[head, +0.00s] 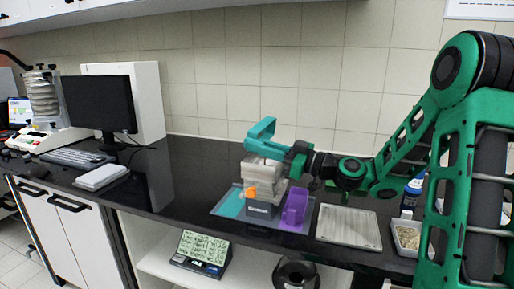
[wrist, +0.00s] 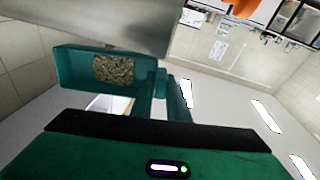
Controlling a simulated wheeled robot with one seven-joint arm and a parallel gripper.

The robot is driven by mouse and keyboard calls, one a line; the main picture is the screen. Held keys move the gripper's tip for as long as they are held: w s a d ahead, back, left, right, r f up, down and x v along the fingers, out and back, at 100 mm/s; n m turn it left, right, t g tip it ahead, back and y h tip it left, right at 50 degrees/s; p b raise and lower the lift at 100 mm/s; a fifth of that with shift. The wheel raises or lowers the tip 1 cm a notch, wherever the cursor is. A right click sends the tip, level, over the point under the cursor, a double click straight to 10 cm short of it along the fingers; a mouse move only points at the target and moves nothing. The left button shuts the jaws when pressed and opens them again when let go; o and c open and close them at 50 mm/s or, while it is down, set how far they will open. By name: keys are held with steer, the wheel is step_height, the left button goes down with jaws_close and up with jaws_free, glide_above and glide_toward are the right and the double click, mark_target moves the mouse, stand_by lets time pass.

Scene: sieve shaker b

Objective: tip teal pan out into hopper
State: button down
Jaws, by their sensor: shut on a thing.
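The teal pan (head: 260,127) is held at the top of the grey stacked hopper unit (head: 262,173), at or just above its upper rim; I cannot tell whether they touch. In the wrist view the teal pan (wrist: 70,68) shows its open side, with a patch of brownish granular material (wrist: 113,69) inside. The pan looks tilted. My gripper (head: 294,155) is shut on the pan's handle, reaching in from the right; its fingers also show in the wrist view (wrist: 168,92). A grey surface (wrist: 110,20), probably the hopper, fills the upper left there.
A flat ribbed tray (head: 348,227), a tub of pale granules (head: 408,238) and a bottle (head: 412,193) are further right.

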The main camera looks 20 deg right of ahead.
steer(key=shift+s+d+t+y, duration=0.1)
steer(key=shift+s+t+y, duration=0.05)
steer(key=shift+t+y, duration=0.3)
stand_by(1.1)
steer(key=g+h, duration=0.1)
steer(key=r+g+h, duration=0.1)
steer(key=g+h, duration=0.2)
steer(key=shift+r+h, duration=0.35)
steer(key=shift+r, duration=0.05)
steer(key=g+h, duration=0.1)
steer(key=r+g+h, duration=0.1)
steer(key=g+h, duration=0.3)
steer(key=r+g+h, duration=0.1)
steer(key=g+h, duration=0.1)
steer(key=shift+r+h, duration=0.1)
steer(key=shift+h, duration=0.2)
steer(key=shift+r+g+h, duration=0.25)
steer(key=shift+g+h, duration=0.6)
steer(key=shift+h, duration=0.05)
steer(key=shift+r+g+h, duration=0.1)
steer(key=shift+g+h, duration=0.2)
steer(key=shift+r+g+h, duration=0.2)
steer(key=shift+g+h, duration=0.2)
